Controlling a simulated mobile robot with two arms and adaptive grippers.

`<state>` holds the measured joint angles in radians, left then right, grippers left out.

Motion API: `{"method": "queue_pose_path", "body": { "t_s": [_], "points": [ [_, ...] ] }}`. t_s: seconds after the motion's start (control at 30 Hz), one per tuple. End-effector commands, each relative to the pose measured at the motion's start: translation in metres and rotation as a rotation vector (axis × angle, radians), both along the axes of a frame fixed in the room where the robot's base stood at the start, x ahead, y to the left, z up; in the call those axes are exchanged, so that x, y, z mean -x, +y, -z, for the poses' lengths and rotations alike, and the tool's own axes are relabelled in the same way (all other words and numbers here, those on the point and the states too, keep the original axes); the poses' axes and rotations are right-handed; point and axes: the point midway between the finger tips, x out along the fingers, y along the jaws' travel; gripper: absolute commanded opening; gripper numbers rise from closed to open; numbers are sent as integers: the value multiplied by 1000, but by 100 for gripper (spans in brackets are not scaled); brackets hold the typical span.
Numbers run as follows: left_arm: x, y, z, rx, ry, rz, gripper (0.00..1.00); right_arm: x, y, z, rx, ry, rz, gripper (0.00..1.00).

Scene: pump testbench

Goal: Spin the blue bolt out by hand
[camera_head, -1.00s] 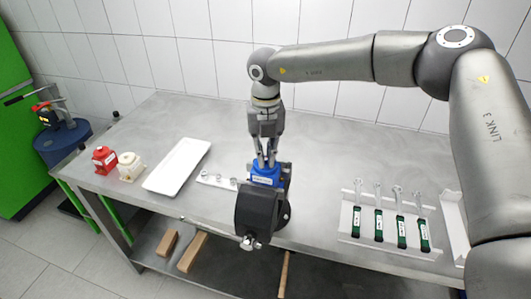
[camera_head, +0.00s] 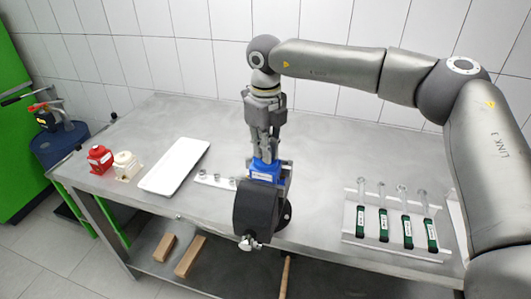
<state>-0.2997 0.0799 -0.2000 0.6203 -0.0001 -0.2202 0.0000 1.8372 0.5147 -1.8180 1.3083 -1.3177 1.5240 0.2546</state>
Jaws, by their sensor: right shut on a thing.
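My right gripper (camera_head: 265,150) points straight down over the blue block (camera_head: 264,172) on top of the dark pump body (camera_head: 259,208). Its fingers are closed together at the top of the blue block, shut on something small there. The blue bolt itself is hidden by the fingers, so I cannot make out its head or thread. The pump stands at the front edge of the metal table, with a silvery fitting (camera_head: 250,243) at its lower front. My left gripper is not in view.
A white tray (camera_head: 174,167), a red container (camera_head: 99,158) and a cream container (camera_head: 126,166) stand to the left. A strip with small sockets (camera_head: 215,181) lies left of the pump. A rack of green-handled tools (camera_head: 397,225) stands to the right. The table behind the pump is clear.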

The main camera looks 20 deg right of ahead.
Motion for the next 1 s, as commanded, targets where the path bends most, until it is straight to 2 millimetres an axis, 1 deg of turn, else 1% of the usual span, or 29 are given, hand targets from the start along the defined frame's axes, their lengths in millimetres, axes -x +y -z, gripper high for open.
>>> {"method": "queue_pose_path", "body": {
  "t_s": [0.03,0.4,0.8,1.0],
  "points": [
    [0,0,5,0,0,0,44,-1,0,2,-2,-2,-43,0],
    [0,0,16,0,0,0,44,-1,0,1,-3,-2,-394,0],
    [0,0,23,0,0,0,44,-1,0,0,-1,-3,-767,0],
    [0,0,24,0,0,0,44,-1,0,-1,-1,-3,-922,0]
  ]
}}
